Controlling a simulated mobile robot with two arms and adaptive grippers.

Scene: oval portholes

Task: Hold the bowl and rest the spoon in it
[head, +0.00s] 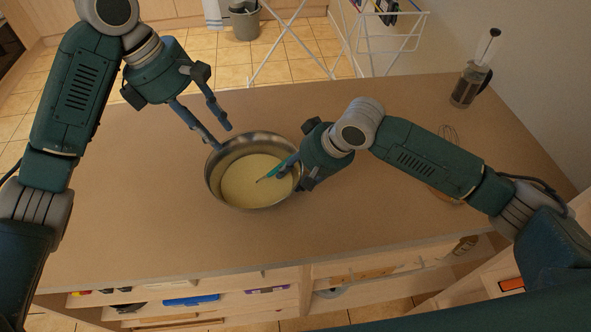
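The metal bowl (232,203) stands upright near the middle of the brown countertop, with a pale yellow filling inside. My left gripper (222,137) is open at the bowl's back-left rim, one fingertip close to the rim and the other behind it. I cannot tell whether it touches the bowl. My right gripper (284,170) is over the bowl's right side, its fingers closed together on a thin teal piece that looks like the spoon (267,176). The spoon slants down to the left over the filling. Its far end is hard to make out, and the gripper hides part of it.
A French press (467,84) stands at the back right of the countertop (130,215). Open shelves with several items lie below the front edge. The countertop left of the bowl is clear.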

